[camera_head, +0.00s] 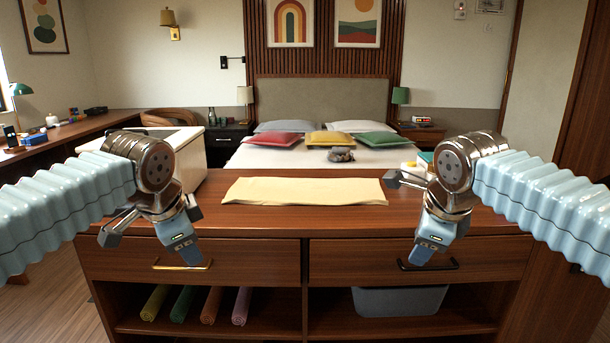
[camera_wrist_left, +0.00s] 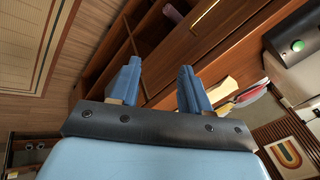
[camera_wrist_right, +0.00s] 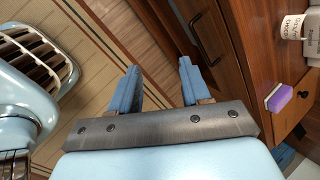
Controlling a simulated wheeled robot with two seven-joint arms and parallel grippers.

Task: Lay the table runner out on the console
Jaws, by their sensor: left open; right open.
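The pale yellow table runner (camera_head: 305,190) lies flat on the wooden console (camera_head: 290,222), spread lengthwise across the middle of its top, with faint creases. Its right end lies close to my right gripper in the head view. My left gripper (camera_head: 150,243) is open and empty in front of the console, left of the runner. My right gripper (camera_head: 411,218) is open and empty in front of the console, right of the runner. Both grippers are apart from the cloth. In the wrist views, nothing is between the left fingers (camera_wrist_left: 158,88) or the right fingers (camera_wrist_right: 160,88).
Two drawers with a gold handle (camera_head: 182,267) and a black handle (camera_head: 428,265) are shut. Several rolled cloths (camera_head: 211,305) and a grey bin (camera_head: 400,300) sit on the shelf below. A purple sponge (camera_wrist_right: 279,98) shows in the right wrist view. A bed (camera_head: 320,157) stands behind.

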